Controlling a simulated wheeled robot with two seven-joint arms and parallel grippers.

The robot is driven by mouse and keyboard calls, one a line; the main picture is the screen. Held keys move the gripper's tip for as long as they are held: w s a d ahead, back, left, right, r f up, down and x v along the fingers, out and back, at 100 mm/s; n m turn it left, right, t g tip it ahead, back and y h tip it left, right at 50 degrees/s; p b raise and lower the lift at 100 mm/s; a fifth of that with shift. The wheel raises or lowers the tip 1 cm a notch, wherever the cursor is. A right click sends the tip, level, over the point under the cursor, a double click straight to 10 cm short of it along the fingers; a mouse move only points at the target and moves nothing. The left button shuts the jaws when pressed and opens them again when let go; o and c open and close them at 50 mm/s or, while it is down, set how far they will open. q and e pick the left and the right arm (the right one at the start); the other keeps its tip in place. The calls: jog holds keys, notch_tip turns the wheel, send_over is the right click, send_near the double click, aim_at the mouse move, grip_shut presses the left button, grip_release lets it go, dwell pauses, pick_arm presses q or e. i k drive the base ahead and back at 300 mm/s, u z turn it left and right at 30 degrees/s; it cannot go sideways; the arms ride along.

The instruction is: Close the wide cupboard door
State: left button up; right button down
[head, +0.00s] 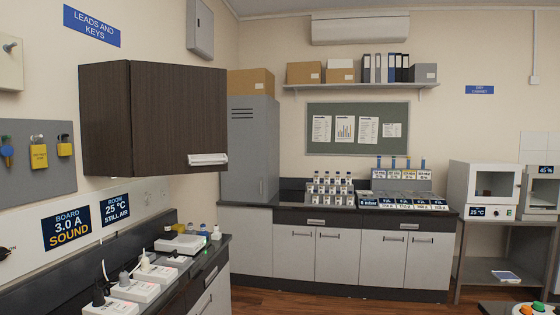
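A dark brown wall cupboard (105,118) hangs on the left wall in the head view. Its wide front door (180,110) is a dark wood-grain panel. A pale horizontal handle (208,159) is at the door's lower right. The door looks flush with the cupboard body, and I see no clear gap along its edges. The inside of the cupboard does not show. Neither of my grippers is in view.
Below the cupboard, a dark counter (222,242) holds white devices (135,289) and small bottles. A tall grey cabinet (253,150) stands in the corner. A bench with pale doors (336,256) runs along the back wall. Wooden floor (270,298) is open in front.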

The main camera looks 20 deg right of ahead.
aim_at(180, 111)
jog(key=z, duration=0.35)
jog(key=i, duration=1.4)
jog(key=u, duration=0.55)
